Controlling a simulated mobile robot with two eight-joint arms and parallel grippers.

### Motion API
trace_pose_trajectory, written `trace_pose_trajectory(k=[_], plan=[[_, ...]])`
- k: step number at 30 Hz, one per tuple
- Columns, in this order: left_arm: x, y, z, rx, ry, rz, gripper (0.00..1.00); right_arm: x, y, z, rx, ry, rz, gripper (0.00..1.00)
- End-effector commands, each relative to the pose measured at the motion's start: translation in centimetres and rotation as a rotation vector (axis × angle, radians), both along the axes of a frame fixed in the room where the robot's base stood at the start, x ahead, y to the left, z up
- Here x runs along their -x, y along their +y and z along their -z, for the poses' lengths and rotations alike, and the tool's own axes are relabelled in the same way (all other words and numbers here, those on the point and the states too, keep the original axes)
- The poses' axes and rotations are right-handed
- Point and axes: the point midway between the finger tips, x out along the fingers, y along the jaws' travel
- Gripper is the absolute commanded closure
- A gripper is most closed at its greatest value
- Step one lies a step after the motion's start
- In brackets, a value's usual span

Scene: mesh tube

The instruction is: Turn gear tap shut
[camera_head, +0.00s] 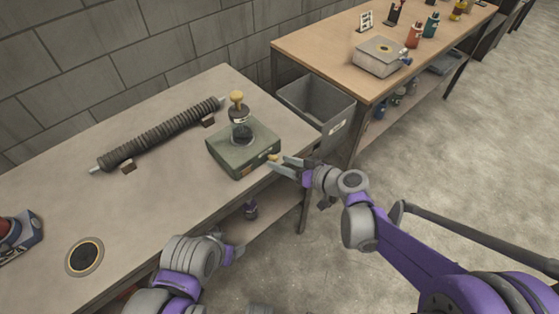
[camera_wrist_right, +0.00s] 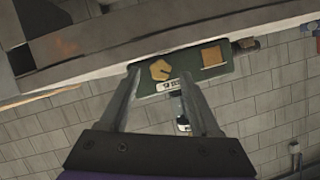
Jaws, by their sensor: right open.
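A green box (camera_head: 243,147) stands on the near bench, with a dark-and-glass cylinder (camera_head: 240,120) topped by a brass knob on it. A small brass tap (camera_head: 272,157) sits on its side, and it also shows in the right wrist view (camera_wrist_right: 160,70) as a lobed knob on the green front. My right gripper (camera_head: 285,166) is open in front of that side. In the wrist view its fingers (camera_wrist_right: 159,82) lie to either side of the tap, apparently not gripping it; contact is unclear. My left arm shows at the bottom, its gripper (camera_head: 234,253) too unclear to read.
A ribbed dark tube (camera_head: 160,133) lies on blocks on the bench behind the box. A grey bin (camera_head: 315,103) stands between this bench and a wooden one (camera_head: 320,50) with bottles. A round plate (camera_head: 85,257) is at the front left. A brass square (camera_wrist_right: 211,57) sits beside the tap.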

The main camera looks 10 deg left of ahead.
Motion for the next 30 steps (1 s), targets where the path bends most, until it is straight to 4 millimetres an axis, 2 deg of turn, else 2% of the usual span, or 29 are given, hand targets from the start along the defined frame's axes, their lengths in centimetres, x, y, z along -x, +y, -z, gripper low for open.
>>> trace_pose_trajectory(k=[6, 12, 17, 27, 30], plan=[[0.0, 0.0, -0.6, 0.0, -0.002, 0.0, 0.29, 2.1, -3.9, -1.7, 0.001, 0.0, 0.005, 0.36], [0.0, 0.0, -0.9, 0.0, -0.003, 0.0, 0.29, 3.6, -6.4, -2.9, 0.001, -0.001, 0.003, 0.36], [0.0, 0.0, -1.0, 0.0, -0.003, 0.0, 0.29, 4.1, -7.3, -3.2, 0.001, 0.0, 0.002, 0.36], [0.0, 0.0, -1.1, 0.0, -0.003, 0.0, 0.29, 4.3, -7.4, -3.3, 0.003, 0.002, 0.001, 0.36], [-0.1, 0.0, -1.6, 0.0, -0.005, 0.0, 0.29, 5.1, -7.7, -3.8, 0.029, 0.032, 0.011, 0.36]])
